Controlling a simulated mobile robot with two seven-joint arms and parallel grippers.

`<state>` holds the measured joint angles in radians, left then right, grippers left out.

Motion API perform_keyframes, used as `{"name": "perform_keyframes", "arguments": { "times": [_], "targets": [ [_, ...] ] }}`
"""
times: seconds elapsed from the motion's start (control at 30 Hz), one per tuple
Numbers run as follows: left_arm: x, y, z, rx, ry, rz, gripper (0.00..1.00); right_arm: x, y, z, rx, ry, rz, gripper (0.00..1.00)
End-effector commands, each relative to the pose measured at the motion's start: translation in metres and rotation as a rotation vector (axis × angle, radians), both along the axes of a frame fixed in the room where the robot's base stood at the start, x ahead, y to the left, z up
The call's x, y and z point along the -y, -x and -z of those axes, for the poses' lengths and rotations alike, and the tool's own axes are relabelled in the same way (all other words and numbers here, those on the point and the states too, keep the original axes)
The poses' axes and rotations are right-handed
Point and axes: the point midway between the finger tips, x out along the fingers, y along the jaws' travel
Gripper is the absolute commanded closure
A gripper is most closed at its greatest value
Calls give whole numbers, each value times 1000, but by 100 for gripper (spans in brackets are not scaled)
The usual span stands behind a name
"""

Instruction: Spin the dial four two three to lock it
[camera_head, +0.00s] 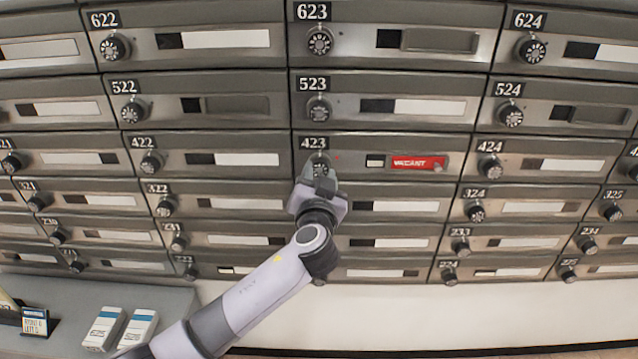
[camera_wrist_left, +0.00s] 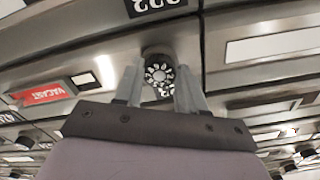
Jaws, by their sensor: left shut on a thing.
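Mailbox 423 (camera_head: 357,153) is in the middle of the head view, with a red VACANT strip (camera_head: 418,163) in its slot. Its black dial (camera_head: 319,163) is at the left of the door, partly hidden by my gripper. My left gripper (camera_head: 319,172) reaches up to the dial from below, its fingers shut on it. In the left wrist view, the dial (camera_wrist_left: 158,73) with its white marks sits between the two fingers, and the VACANT strip (camera_wrist_left: 42,94) is at the left. The dial's exact setting is too small to read. My right gripper is not in view.
Mailbox doors with similar dials surround it: the dial of 523 (camera_head: 319,109) above, the dial of 422 (camera_head: 151,162) left and the dial of 424 (camera_head: 490,167) right. A grey counter (camera_head: 170,290) with white boxes (camera_head: 105,328) stands at lower left. Bare wall is at lower right.

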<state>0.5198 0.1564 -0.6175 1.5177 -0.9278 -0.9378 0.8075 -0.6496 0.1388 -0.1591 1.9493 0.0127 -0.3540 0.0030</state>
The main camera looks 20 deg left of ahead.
Motion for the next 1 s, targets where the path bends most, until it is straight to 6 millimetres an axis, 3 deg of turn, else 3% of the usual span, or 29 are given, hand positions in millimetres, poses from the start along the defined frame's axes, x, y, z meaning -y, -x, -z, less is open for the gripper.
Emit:
{"name": "perform_keyframes", "arguments": {
  "times": [1.0],
  "targets": [
    [-2,1,-5,-271,-933,0,91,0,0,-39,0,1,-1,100]
  ]
}}
